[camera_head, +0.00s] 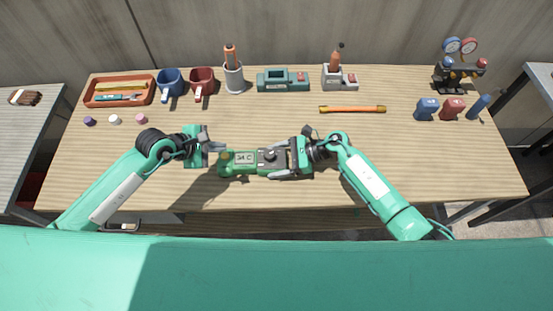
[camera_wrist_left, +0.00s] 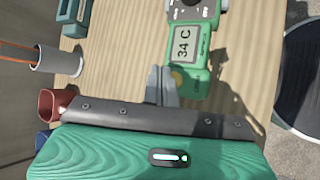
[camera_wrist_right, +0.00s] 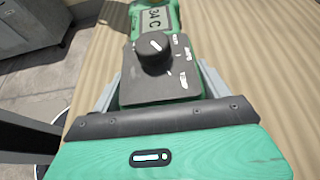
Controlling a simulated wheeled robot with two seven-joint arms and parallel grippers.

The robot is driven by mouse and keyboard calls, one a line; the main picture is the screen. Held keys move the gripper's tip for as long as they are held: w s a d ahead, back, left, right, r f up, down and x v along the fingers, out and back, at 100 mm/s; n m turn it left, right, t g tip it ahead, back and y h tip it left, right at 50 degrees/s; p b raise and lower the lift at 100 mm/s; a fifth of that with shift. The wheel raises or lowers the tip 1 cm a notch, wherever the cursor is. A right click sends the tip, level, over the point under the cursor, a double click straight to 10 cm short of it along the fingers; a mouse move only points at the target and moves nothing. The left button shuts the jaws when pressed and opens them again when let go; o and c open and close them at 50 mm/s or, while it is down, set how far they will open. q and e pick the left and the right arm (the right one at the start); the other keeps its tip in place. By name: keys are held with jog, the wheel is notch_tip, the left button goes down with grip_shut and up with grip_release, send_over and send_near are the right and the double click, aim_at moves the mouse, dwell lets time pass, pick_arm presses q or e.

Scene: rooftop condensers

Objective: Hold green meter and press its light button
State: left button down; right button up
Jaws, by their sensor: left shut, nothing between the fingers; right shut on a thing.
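The green meter (camera_head: 230,169) has a display reading 34 C and a dark face with a round knob; it also shows in the left wrist view (camera_wrist_left: 201,68). My right gripper (camera_head: 272,164) is shut around the knob end of the meter, with one finger on each side in the right wrist view (camera_wrist_right: 160,85). My left gripper (camera_head: 218,146) is shut and empty beside the meter's display end. In the left wrist view its fingertips (camera_wrist_left: 162,72) are close to a small yellowish button (camera_wrist_left: 177,78) below the display. I cannot tell whether they touch it.
An orange bar (camera_head: 352,109) lies right of centre. The table's front right is clear.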

aim_at(232, 152)
pick_arm(q)
jog(key=shift+f, duration=1.1)
dwell(1.2)
jog(key=shift+f, duration=0.4)
dwell(0.3)
jog(key=shift+r, duration=0.45)
jog(key=shift+r, duration=3)
